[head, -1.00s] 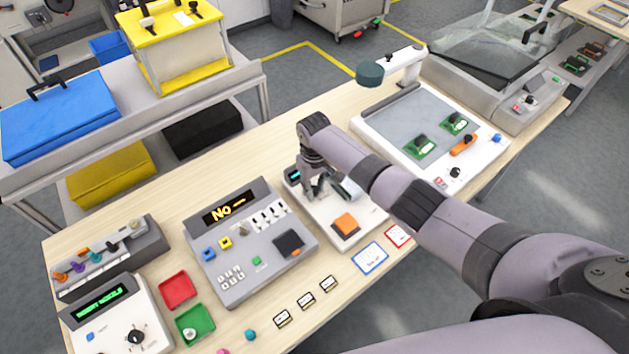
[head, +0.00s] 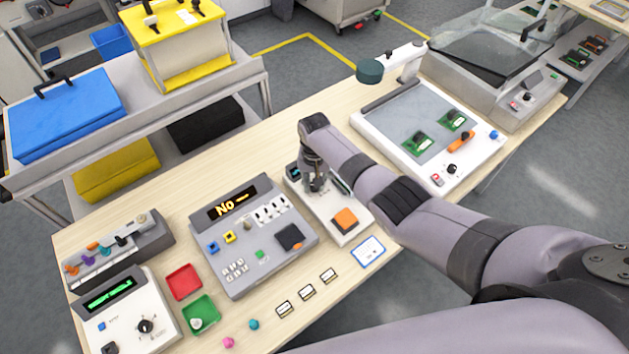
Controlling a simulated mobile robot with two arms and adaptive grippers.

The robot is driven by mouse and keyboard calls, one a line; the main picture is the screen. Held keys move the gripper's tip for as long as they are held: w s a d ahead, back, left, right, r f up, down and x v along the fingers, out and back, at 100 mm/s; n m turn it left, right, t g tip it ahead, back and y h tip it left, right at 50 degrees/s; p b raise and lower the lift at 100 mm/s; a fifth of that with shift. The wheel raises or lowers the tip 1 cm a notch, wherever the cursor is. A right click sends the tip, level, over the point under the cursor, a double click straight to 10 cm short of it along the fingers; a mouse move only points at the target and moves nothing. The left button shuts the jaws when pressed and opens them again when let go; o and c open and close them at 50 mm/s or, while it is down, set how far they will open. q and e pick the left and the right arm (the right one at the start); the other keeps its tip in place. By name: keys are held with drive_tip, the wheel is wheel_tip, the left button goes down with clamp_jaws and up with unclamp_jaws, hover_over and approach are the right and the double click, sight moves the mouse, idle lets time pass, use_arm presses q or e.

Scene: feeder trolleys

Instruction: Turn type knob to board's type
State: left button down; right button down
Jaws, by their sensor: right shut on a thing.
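My right gripper (head: 317,186) points down at the upper part of a small white unit (head: 327,226) in the middle of the table. Its fingers are shut on a small part there, which they hide; from its place it seems to be the type knob. The unit has a small dark display (head: 293,171) at its upper left and an orange piece (head: 345,219) at its front. Two green boards (head: 418,143) (head: 452,119) lie on the grey-topped station to the right. I cannot read any type marking. My left gripper is not in view.
A grey console (head: 257,262) with an orange-lit display stands left of the unit. A white box with a dial (head: 145,326), a red tray (head: 183,281) and a green tray (head: 199,315) are farther left. Small cards (head: 307,291) and a blue-edged card (head: 369,251) lie in front.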

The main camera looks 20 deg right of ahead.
idle(0.4)
drive_tip(key=c, duration=1.3)
unclamp_jaws()
drive_tip(key=shift+c, duration=0.2)
wheel_tip(320, 180, up, 12)
